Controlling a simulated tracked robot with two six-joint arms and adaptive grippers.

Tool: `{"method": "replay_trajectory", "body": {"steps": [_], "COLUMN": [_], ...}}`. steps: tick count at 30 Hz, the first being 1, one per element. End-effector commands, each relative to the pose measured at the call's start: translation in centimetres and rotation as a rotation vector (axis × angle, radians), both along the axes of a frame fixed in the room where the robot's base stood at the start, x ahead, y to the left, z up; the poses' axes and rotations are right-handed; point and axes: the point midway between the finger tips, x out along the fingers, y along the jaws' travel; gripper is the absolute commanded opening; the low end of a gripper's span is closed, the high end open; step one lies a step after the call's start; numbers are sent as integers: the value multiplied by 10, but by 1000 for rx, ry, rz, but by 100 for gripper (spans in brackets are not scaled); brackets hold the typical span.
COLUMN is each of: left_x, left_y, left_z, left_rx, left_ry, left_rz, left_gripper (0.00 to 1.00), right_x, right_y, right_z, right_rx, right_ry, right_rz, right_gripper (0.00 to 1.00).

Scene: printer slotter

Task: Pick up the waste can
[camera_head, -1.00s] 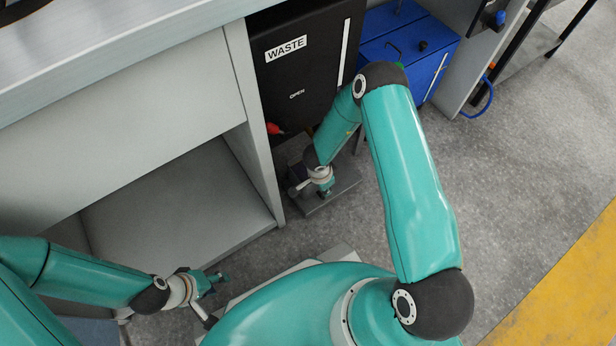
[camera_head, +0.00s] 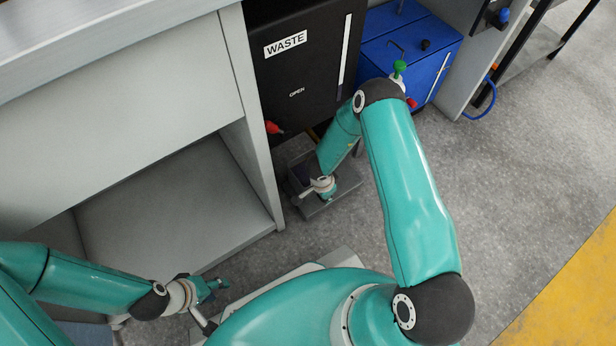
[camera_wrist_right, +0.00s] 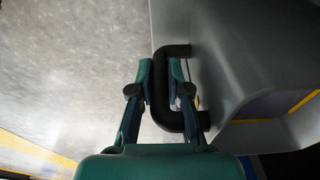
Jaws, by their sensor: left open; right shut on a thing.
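The waste can is a grey open container (camera_head: 347,182) on the floor area under the black box marked WASTE; my right arm hides part of it in the head view. In the right wrist view its smooth grey wall (camera_wrist_right: 235,60) fills the right side, with a black bar handle (camera_wrist_right: 160,95) on it. My right gripper (camera_wrist_right: 160,70) has its fingers on both sides of the handle bar and is shut on it. I cannot tell whether the can touches the floor. My left gripper (camera_head: 212,288) is open and empty at lower left, away from the can.
The black WASTE box (camera_head: 305,75) is above the can, with a red part (camera_head: 273,127) at its lower edge. A grey cabinet (camera_head: 175,195) with an open shelf stands to the left. A blue unit (camera_head: 440,60) stands at the right. Grey floor (camera_head: 520,200) is clear to the right.

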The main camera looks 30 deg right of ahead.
Motion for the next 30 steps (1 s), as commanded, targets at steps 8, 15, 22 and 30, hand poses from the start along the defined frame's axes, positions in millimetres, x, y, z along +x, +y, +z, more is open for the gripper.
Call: {"method": "replay_trajectory", "body": {"steps": [8,15,22,30], "left_x": [0,0,0,0], "left_y": [0,0,0,0], "left_z": [0,1,7,21], "left_rx": [0,0,0,0], "left_ry": [0,0,0,0], "left_rz": [0,0,0,0], "left_gripper": [41,41,41,41], "right_x": [2,1,1,1], "right_y": [-1,-1,-1,-2], "right_z": [2,2,8,23], "right_rx": [-2,-2,-2,-2], "right_ry": [-3,-3,-2,-4], "right_rz": [-1,-1,-2,-4], "right_gripper": [0,0,0,0]}}
